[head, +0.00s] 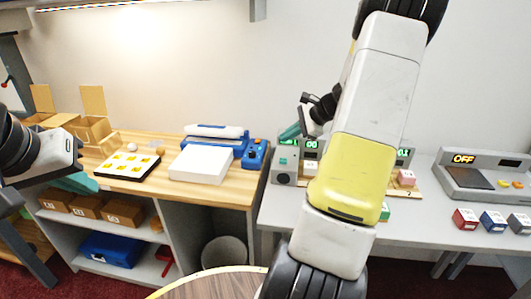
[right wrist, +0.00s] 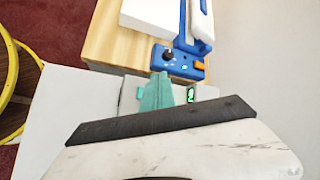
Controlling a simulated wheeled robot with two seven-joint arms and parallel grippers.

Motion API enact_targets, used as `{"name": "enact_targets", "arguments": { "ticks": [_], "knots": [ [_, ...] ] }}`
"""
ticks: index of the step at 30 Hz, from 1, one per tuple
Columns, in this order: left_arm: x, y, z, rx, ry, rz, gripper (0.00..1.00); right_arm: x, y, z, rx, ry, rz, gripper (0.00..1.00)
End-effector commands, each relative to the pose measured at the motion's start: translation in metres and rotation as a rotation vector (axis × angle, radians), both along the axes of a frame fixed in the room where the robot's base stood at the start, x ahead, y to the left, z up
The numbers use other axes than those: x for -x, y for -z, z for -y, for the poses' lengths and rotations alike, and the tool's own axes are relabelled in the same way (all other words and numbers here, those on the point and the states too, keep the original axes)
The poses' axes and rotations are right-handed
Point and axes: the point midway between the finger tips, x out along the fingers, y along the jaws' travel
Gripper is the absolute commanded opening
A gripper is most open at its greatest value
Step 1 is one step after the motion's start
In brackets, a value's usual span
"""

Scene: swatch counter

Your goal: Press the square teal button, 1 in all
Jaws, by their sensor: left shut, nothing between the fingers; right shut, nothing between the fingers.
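A small teal square, which looks like the button (head: 283,161), sits on the front of a grey box with green displays (head: 283,180) on the right counter. My right gripper (head: 290,132) has shut teal fingers and is just above that box, apparently in front of its upper part; whether it touches is unclear. In the right wrist view the shut fingers (right wrist: 155,92) point at the box, beside a lit green display (right wrist: 191,94). The fingers cover part of the box there. My left gripper (head: 74,183) is shut and empty at the left, below the wooden counter's edge.
My right arm hides the middle of the grey box. A blue device (head: 256,153) and a white block (head: 201,164) stand on the wooden counter. A console reading OFF (head: 484,176) and a red cube (head: 465,219) are at the right. A round table (head: 215,286) is in front.

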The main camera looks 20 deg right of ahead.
Motion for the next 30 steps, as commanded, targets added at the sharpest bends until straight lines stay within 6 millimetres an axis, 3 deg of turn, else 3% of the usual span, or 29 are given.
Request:
{"name": "enact_targets", "arguments": {
  "ticks": [6, 12, 30],
  "knots": [
    [0.0, 0.0, 0.0, 0.0, 0.0, 0.0, 0.0, 0.001, 0.032, 0.0, -0.002, 0.002, -0.002, 0.0],
    [0.0, 0.0, 0.0, 0.0, 0.0, 0.0, 0.0, 0.0, 0.05, 0.0, -0.001, 0.001, 0.0, 0.0],
    [0.0, 0.0, 0.0, 0.0, 0.0, 0.0, 0.0, 0.0, 0.056, 0.0, 0.001, 0.0, 0.0, 0.0]
  ]
}}
